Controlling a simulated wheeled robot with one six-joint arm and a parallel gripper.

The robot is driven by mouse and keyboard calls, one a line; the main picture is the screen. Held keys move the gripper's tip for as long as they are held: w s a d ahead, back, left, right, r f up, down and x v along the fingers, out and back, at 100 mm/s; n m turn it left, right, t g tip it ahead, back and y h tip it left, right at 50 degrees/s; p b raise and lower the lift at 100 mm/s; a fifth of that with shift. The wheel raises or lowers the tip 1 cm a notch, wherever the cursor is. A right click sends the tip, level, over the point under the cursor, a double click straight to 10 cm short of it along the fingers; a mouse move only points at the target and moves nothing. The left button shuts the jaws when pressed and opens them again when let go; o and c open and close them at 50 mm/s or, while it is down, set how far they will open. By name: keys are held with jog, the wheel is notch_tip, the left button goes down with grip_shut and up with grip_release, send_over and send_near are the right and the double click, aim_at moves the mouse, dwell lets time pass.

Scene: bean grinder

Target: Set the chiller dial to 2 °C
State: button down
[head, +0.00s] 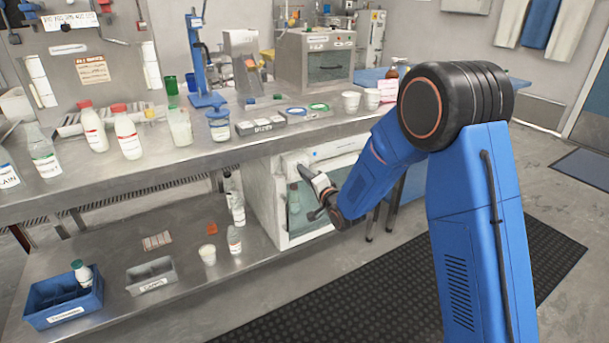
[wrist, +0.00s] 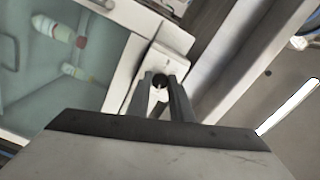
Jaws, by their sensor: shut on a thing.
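The chiller (head: 268,205) is a white box with a glass door, under the steel bench. My gripper (head: 304,170) reaches its front from the right. In the wrist view, my gripper (wrist: 161,86) has its two dark fingers on either side of the small dark dial (wrist: 159,82), shut on it. The dial sits on a white panel (wrist: 172,60) beside the glass door (wrist: 85,60). The fingers hide part of the dial. Its pointer and scale are too small to read, so I cannot tell its setting. The head view does not show the dial clearly.
Bottles stand behind the chiller's glass. The steel bench top (head: 120,180) overhangs the chiller and carries bottles, cups and a blue stand. The lower shelf (head: 195,290) holds a blue crate (head: 65,303), a grey tray (head: 150,277) and bottles. A black mat (head: 400,290) covers clear floor in front.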

jog(key=shift+f, duration=0.1)
dwell(0.3)
jog(key=c, duration=1.6)
grip_release()
jog(key=shift+o, duration=0.2)
jog(key=v, duration=1.7)
jog(key=shift+s+d, duration=0.2)
jog(key=shift+d, duration=0.05)
